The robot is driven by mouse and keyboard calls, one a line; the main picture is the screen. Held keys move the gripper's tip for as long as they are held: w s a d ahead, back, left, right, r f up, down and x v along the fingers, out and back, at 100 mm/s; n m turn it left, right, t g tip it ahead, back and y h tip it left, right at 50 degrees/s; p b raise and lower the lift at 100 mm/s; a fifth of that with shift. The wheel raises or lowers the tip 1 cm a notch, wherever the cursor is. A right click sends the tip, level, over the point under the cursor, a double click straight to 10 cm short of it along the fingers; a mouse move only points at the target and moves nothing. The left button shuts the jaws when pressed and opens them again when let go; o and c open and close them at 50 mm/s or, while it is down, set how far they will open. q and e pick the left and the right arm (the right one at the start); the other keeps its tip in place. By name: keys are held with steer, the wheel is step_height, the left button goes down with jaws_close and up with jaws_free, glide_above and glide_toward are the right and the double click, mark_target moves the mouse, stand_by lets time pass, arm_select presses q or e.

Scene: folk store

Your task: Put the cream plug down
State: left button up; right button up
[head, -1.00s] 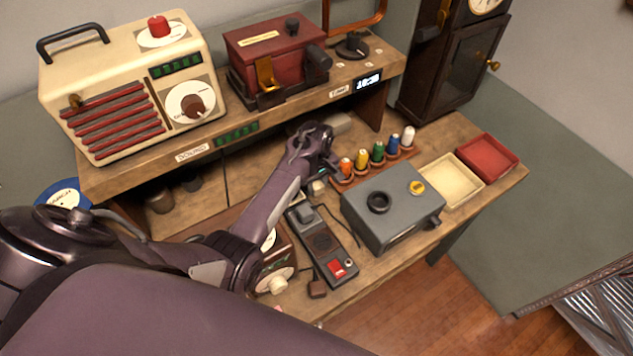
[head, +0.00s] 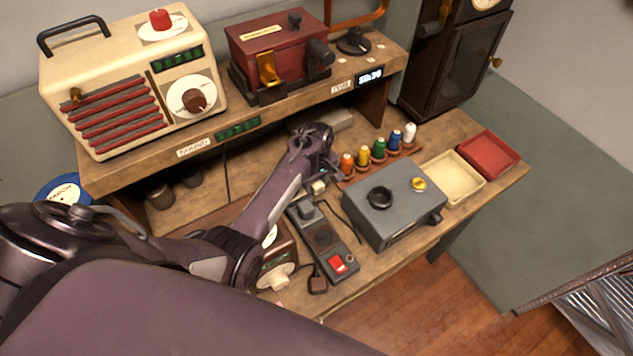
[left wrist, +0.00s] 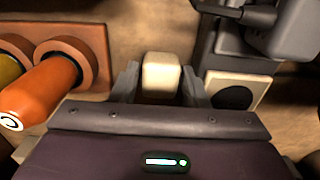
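The cream plug (head: 319,187) is a small cream block. In the left wrist view the cream plug (left wrist: 161,74) sits between the two fingers of my left gripper (left wrist: 161,88), which appear closed on its sides. In the head view my left gripper (head: 321,178) points down just above the bench, left of the thread spools. Whether the plug touches the wood below is unclear. My right gripper is not in view.
A grey device with a red switch (head: 322,240) lies in front of my left gripper. A grey box (head: 390,208) stands to its right. Several thread spools (head: 379,150) stand in a rack close by. A cream tray (head: 452,178) and red tray (head: 488,153) are farther right.

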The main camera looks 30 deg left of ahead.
mark_target(317, 182)
arm_select(q)
steer(key=shift+r, duration=0.5)
step_height(317, 182, up, 12)
steer(key=b, duration=0.1)
steer(key=shift+r+b, duration=0.15)
steer(key=shift+b, duration=0.25)
